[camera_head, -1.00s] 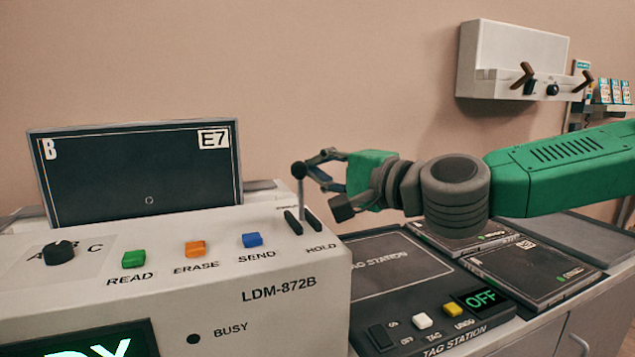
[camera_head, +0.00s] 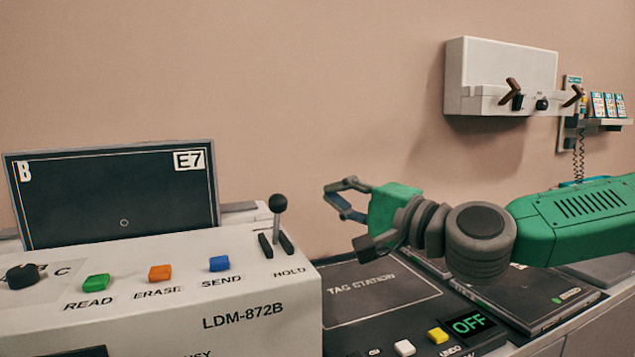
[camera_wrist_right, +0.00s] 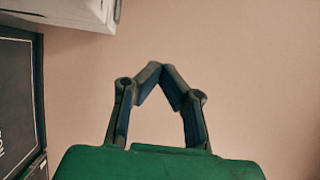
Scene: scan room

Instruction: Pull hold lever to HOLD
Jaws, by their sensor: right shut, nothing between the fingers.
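The hold lever (camera_head: 278,215) has a black ball knob on a light stem. It stands in a slot at the right end of the white LDM-872B console (camera_head: 250,315), behind the HOLD label (camera_head: 289,272), and leans slightly right and toward the label. My right gripper (camera_head: 329,191) is to the right of the lever, apart from the knob, in the head view. Its fingers are closed at the tips and empty, as the right wrist view (camera_wrist_right: 158,68) also shows. My left gripper is not in view.
A dark screen (camera_head: 115,200) stands behind the READ, ERASE and SEND buttons. The black tag station (camera_head: 375,290) lies below my right gripper, with its display showing OFF. A white wall box (camera_head: 500,75) hangs at the back right. Open air lies between lever and gripper.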

